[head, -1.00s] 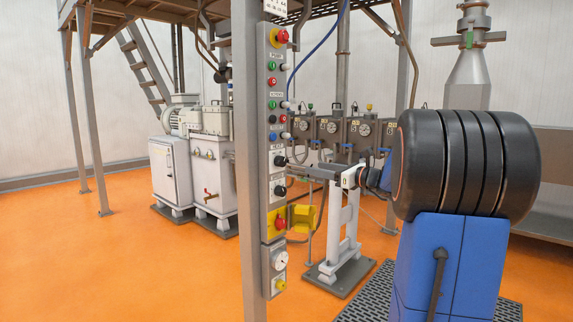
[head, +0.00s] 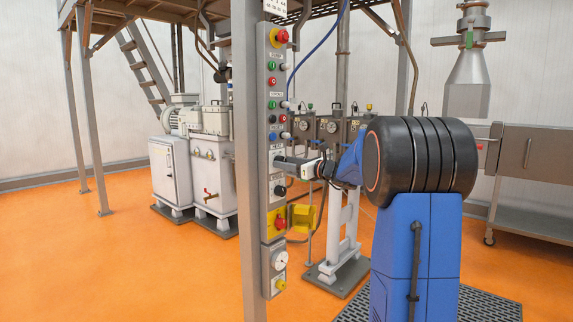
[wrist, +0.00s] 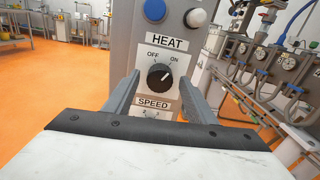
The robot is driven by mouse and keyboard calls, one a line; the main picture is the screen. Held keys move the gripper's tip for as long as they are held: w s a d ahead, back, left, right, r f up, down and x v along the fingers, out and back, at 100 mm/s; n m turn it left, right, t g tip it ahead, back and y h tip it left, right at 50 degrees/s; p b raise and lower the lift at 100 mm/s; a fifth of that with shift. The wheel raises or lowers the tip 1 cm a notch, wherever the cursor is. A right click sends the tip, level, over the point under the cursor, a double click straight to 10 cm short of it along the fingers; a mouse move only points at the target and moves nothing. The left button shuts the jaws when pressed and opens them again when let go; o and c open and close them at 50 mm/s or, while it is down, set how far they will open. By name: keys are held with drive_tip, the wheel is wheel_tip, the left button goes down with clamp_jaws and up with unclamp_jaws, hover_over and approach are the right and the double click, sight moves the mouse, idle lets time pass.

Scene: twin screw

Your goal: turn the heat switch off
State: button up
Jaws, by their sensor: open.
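The heat switch (wrist: 160,77) is a round black knob on the grey control panel in the wrist view, under a HEAT label. OFF is printed at its upper left and ON at its upper right. Its white pointer mark leans up and right, toward ON. My gripper (wrist: 160,85) is open, with one finger on each side of the knob in the picture. I cannot tell whether the fingers touch it. In the head view my gripper (head: 280,160) reaches the panel from the right and hides the heat switch.
The control panel (head: 274,120) is mounted on a grey post. A SPEED dial (head: 280,190) sits just below the heat switch, and a blue button (wrist: 155,10) and a white button (wrist: 196,17) sit above it. A yellow guard (head: 302,217) juts out at lower right.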

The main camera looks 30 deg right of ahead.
drive_tip(key=shift+w+a, duration=0.1)
drive_tip(key=shift+c, duration=0.2)
drive_tip(key=c, duration=1)
drive_tip(key=shift+n, duration=0.3)
drive_tip(key=n, duration=1.1)
drive_tip(key=shift+f+n, duration=0.1)
drive_tip(key=shift+n, duration=0.2)
drive_tip(key=o, duration=1)
